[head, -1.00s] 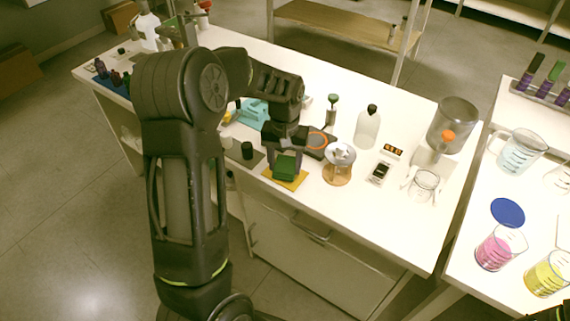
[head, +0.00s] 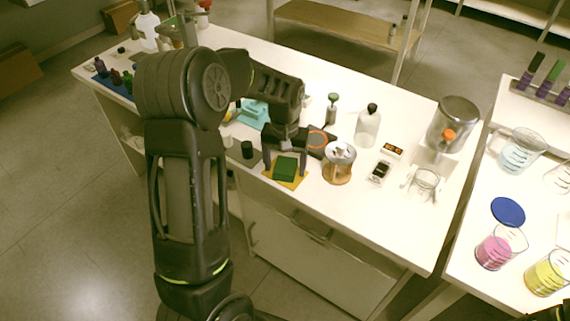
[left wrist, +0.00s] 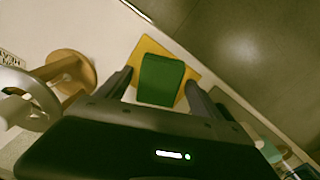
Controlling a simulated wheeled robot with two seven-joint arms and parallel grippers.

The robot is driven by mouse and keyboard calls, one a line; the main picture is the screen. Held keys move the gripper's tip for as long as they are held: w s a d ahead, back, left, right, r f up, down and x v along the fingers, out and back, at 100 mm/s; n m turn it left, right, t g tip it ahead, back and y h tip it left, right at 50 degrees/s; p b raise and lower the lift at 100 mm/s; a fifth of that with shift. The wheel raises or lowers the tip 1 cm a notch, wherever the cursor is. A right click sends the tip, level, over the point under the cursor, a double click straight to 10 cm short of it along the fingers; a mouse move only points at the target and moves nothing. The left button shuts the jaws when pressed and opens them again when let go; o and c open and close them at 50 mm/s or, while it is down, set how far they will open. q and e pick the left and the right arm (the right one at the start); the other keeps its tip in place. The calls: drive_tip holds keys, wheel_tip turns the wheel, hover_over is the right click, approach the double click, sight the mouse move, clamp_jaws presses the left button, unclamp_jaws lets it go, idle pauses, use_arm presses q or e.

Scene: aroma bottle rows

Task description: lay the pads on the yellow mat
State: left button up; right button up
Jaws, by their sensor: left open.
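A green pad (head: 286,168) lies on the yellow mat (head: 297,183) near the front edge of the table. My left gripper (head: 285,168) is open around the pad, one finger on each side. In the left wrist view the green pad (left wrist: 160,79) sits on the yellow mat (left wrist: 146,46) between and a little beyond the spread fingers (left wrist: 158,88), with a gap at either side. I cannot tell whether more than one pad is stacked there.
A wooden stand with a metal top (head: 338,165) is close on the right of the mat. A small black jar (head: 247,149) stands on its left. The table's front edge is close.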

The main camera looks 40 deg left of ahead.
sight(285, 165)
use_arm(q)
wheel_tip(285, 165, up, 12)
drive_tip(key=shift+r, duration=0.15)
idle(0.3)
idle(0.9)
